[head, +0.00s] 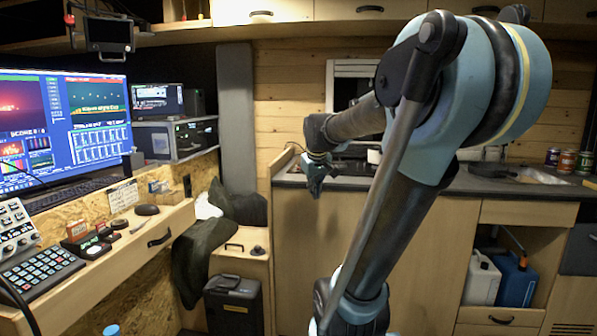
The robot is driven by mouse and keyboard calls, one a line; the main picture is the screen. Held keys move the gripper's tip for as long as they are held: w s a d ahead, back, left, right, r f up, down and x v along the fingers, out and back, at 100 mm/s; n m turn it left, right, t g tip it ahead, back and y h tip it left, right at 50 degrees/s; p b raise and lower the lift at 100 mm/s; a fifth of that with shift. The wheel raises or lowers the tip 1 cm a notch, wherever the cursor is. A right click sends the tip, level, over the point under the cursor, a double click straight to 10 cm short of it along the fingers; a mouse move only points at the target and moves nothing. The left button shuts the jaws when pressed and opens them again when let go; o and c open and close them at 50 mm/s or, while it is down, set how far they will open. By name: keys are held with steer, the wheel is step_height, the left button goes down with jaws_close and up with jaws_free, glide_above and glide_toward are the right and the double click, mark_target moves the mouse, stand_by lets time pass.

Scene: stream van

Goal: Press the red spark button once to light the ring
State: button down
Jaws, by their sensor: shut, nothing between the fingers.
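My gripper (316,188) is shut and empty, pointing down at the left front edge of the kitchen counter. It shows small and dark blue at the end of my arm, in front of the cabinet face. The dark hob area (352,170) lies on the counter just right of my gripper, partly hidden by my arm. I cannot make out the red spark button or the ring. A light pot or cup (374,156) stands by the hob, partly behind my arm.
A desk (130,245) with a keypad, a mixer and a large monitor (70,125) runs along the left. A black box (234,305) stands on the floor. A sink (535,176) and several cans are at the right, with jugs (515,280) below.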

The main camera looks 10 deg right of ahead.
steer(key=w+r+n+t, duration=0.1)
steer(key=w+r, duration=0.3)
steer(key=w, duration=0.4)
steer(key=w+r+n+t, duration=0.1)
steer(key=w+r, duration=0.3)
steer(key=w, duration=0.3)
step_height(320, 180, up, 5)
steer(key=n+t, duration=0.2)
glide_above(299, 168)
steer(key=a, duration=0.1)
steer(key=shift+w, duration=0.45)
steer(key=shift+f, duration=0.15)
steer(key=shift+f, duration=4.25)
steer(key=shift+f, duration=0.15)
steer(key=shift+s+f, duration=0.1)
steer(key=shift+f, duration=0.1)
steer(key=shift+f, duration=0.45)
steer(key=shift+r, duration=0.85)
